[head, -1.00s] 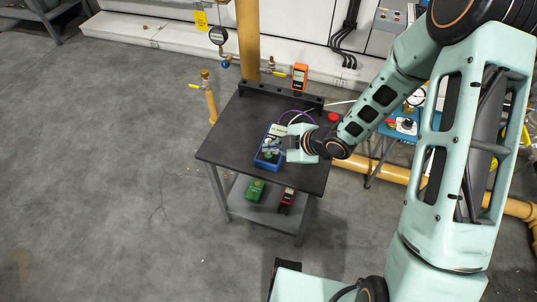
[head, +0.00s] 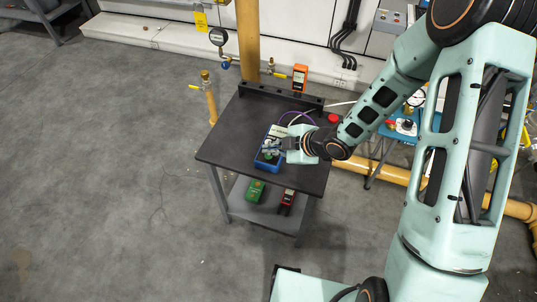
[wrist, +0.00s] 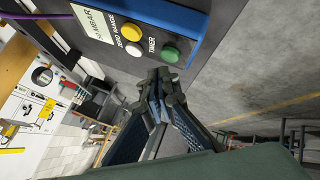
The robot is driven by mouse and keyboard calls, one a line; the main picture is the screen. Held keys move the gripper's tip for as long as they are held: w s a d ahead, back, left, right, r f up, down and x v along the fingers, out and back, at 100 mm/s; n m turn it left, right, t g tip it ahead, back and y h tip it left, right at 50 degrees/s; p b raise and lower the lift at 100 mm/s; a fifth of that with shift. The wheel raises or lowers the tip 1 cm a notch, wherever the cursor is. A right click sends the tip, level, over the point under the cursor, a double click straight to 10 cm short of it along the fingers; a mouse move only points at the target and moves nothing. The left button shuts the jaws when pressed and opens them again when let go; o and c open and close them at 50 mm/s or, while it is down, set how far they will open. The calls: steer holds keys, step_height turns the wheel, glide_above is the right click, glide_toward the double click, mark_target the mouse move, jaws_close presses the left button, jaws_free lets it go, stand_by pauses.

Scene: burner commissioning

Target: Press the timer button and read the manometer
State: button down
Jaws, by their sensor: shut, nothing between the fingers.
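The manometer (head: 260,165) is a blue-edged box on the dark table, partly covered by my gripper in the head view. In the wrist view its dark face (wrist: 95,42) shows at the top, with MBAR lettering and a blue edge. The green timer button (wrist: 171,54) is beside the word TIMER. A yellow button (wrist: 131,33) and a white button (wrist: 134,47) sit by ZERO and RANGE. My gripper (wrist: 166,84) is shut and empty, its tips close to the green button in the picture; I cannot tell the gap. The manometer's reading is not legible.
The dark table (head: 228,148) has bare top around the manometer. An orange handheld device (head: 300,77) stands at its back edge and a red round object (head: 333,118) at the right. A green case (head: 255,191) and a red device (head: 287,199) lie on the lower shelf.

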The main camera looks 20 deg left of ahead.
mark_target(270, 157)
steer(key=shift+f, duration=0.15)
steer(key=shift+f+b, duration=0.3)
steer(key=shift+b, duration=0.2)
steer(key=shift+f+b, duration=0.4)
steer(key=shift+f, duration=0.05)
stand_by(0.4)
stand_by(0.3)
steer(key=shift+r+p, duration=0.75)
steer(key=shift+r, duration=0.15)
steer(key=shift+r, duration=0.1)
step_height(270, 157, up, 5)
steer(key=p, duration=0.4)
stand_by(0.5)
